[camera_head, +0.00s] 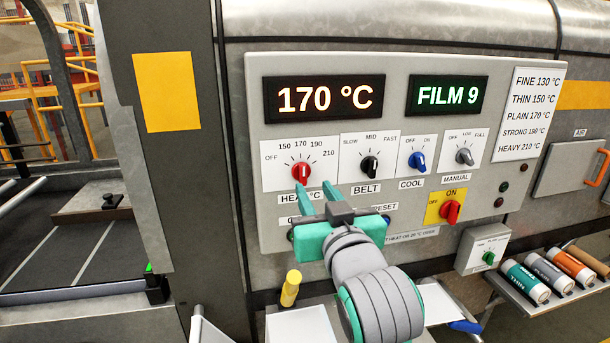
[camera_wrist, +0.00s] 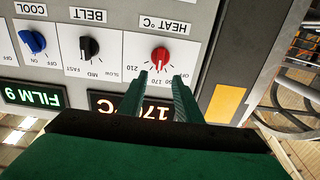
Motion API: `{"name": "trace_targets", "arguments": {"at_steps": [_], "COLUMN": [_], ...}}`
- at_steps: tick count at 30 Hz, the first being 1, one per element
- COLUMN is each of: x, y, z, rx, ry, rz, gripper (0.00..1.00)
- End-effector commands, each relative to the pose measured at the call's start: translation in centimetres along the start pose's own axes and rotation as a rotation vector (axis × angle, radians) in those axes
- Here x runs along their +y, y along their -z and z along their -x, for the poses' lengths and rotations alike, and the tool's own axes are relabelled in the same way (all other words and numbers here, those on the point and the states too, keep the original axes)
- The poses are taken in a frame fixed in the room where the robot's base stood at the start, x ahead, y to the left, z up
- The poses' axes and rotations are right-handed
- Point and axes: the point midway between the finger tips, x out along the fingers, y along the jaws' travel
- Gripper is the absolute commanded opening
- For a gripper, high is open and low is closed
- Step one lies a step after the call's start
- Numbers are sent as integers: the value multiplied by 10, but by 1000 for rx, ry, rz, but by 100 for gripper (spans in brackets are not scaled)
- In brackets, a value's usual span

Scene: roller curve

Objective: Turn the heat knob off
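The red heat knob (camera_head: 301,173) sits on the grey control panel above the label HEAT °C. Its white mark points up, at about 170, and OFF is at the left end of its scale. My gripper (camera_head: 314,187) has two teal fingers spread apart, with nothing between them. Its tips are just below the knob in the head view. In the wrist view, which is upside down, the knob (camera_wrist: 160,56) lies just beyond the gap between the fingertips (camera_wrist: 160,76). I cannot tell the exact distance to the panel. The orange display (camera_head: 317,98) reads 170 °C.
Right of the heat knob are the black BELT knob (camera_head: 370,166), blue COOL knob (camera_head: 417,161) and grey MANUAL knob (camera_head: 464,156). A red ON switch (camera_head: 450,211) sits lower right. A shelf (camera_head: 540,300) with rolls stands at right. A dark post (camera_head: 185,170) is at left.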

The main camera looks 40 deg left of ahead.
Motion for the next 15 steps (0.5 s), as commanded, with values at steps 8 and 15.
{"name": "trace_targets", "arguments": {"at_steps": [8, 15], "x": [-1, -2], "y": [0, 0], "z": [-50, -79], "rx": [-1, 0], "ry": [3, 2], "rz": [-1, 0], "gripper": [31, 31]}}
